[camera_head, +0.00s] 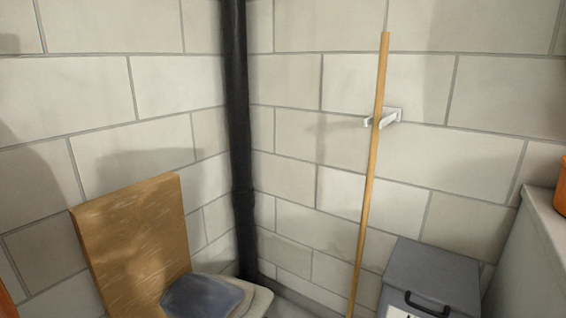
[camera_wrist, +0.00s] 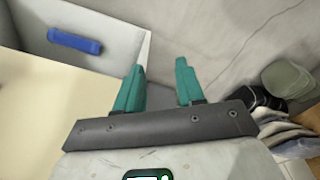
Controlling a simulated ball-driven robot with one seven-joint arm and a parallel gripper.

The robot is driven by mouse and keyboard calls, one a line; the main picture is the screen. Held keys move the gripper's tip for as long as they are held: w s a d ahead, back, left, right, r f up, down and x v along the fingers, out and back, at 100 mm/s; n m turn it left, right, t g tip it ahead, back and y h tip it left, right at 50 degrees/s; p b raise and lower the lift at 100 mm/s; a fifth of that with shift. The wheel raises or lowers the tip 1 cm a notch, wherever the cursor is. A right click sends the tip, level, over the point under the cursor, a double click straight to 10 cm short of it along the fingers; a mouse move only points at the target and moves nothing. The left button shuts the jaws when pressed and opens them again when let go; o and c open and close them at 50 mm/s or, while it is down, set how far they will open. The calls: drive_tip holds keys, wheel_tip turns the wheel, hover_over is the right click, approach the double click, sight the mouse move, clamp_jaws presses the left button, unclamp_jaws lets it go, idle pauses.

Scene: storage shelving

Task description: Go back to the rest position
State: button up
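My gripper (camera_wrist: 160,82) shows in the wrist view with two green fingers set apart. It is open, and nothing is between the fingers. In the wrist view it is over a pale wooden surface (camera_wrist: 40,115) and a grey wall or floor surface (camera_wrist: 220,35). My gripper does not show in the head view.
A wooden pole (camera_head: 372,180) leans in a white wall holder (camera_head: 385,118). A black pipe (camera_head: 238,130) runs down the corner. A wooden board (camera_head: 135,240), a grey lidded bin (camera_head: 435,275) and an orange object (camera_head: 561,190) stand around.

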wheel_tip(320, 180, up, 24)
drive_tip(key=p, duration=2.2)
drive_tip(key=shift+r, duration=0.2)
